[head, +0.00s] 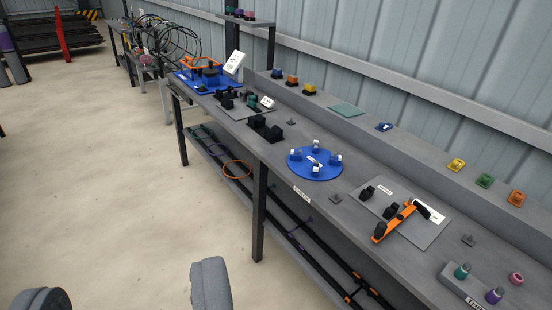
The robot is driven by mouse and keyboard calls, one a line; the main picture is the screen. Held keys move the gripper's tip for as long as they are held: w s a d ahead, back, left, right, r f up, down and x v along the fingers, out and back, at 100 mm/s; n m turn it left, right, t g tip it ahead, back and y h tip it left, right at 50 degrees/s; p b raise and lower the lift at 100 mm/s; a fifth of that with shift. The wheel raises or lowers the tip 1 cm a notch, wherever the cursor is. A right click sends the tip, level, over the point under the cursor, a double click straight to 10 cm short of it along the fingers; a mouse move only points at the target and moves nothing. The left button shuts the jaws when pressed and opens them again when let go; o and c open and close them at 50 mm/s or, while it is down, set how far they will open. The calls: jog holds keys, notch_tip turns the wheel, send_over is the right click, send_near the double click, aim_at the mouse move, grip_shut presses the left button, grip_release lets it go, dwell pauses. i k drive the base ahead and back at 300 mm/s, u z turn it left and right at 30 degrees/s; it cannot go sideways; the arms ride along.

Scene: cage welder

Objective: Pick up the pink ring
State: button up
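An orange-handled clamp (395,223) stands on a plate on the bench. A blue round plate (315,164) with several posts lies further left. Small coloured blocks line the raised back ledge (410,150). The concrete floor (120,170) at left is clear.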

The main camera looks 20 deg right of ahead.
aim_at(516, 278)
jog(key=z, duration=0.5)
jog(key=i, duration=1.2)
jog(key=z, duration=1.35)
jog(key=i, duration=0.8)
jog(key=z, duration=0.4)
jog(key=k, duration=0.8)
jog(key=z, duration=0.15)
jog(key=i, duration=0.8)
jog(key=u, duration=0.1)
